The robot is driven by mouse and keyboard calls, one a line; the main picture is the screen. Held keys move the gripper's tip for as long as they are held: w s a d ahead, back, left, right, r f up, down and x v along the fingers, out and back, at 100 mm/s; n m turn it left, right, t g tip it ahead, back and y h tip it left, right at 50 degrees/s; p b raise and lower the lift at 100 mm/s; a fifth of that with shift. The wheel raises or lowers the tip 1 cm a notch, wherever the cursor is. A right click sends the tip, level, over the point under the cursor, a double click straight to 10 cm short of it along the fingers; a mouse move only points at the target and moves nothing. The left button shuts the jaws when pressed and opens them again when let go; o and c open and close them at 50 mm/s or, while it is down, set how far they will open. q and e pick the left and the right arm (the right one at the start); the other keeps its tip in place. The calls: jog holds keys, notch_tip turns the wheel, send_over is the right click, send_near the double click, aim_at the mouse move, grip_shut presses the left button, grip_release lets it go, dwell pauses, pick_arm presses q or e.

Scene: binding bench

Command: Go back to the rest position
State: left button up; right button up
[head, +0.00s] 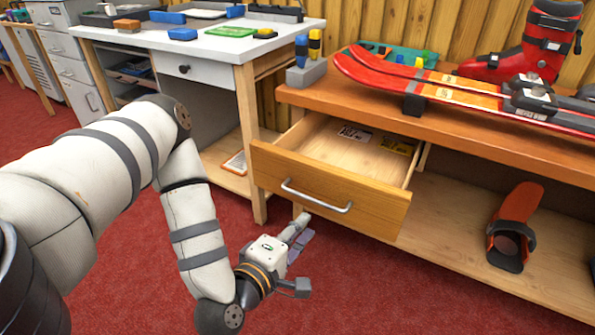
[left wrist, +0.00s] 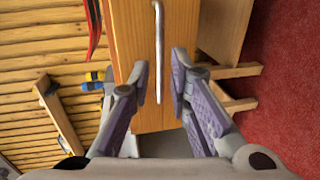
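My left gripper (head: 297,240) is low in front of the bench, below the drawer handle in the head view. In the left wrist view its two fingers (left wrist: 161,76) stand apart, open and empty. The silver bar handle (head: 317,196) on the pulled-out wooden drawer (head: 340,192) shows ahead between the fingertips in the left wrist view (left wrist: 158,45). The fingers seem clear of the handle. The drawer holds a few flat labels or cards (head: 354,133). My right gripper is in neither view.
The wooden bench (head: 455,130) carries red skis (head: 440,88), a red ski boot (head: 525,50) and a grey holder (head: 306,73) with blue and yellow tools. An orange boot part (head: 514,225) stands on the lower shelf. A white-topped desk (head: 200,50) stands left. Red carpet (head: 370,295) is free in front.

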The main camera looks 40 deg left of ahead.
pick_arm(q)
jog(key=shift+s+d+r, duration=0.15)
jog(key=shift+s, duration=0.5)
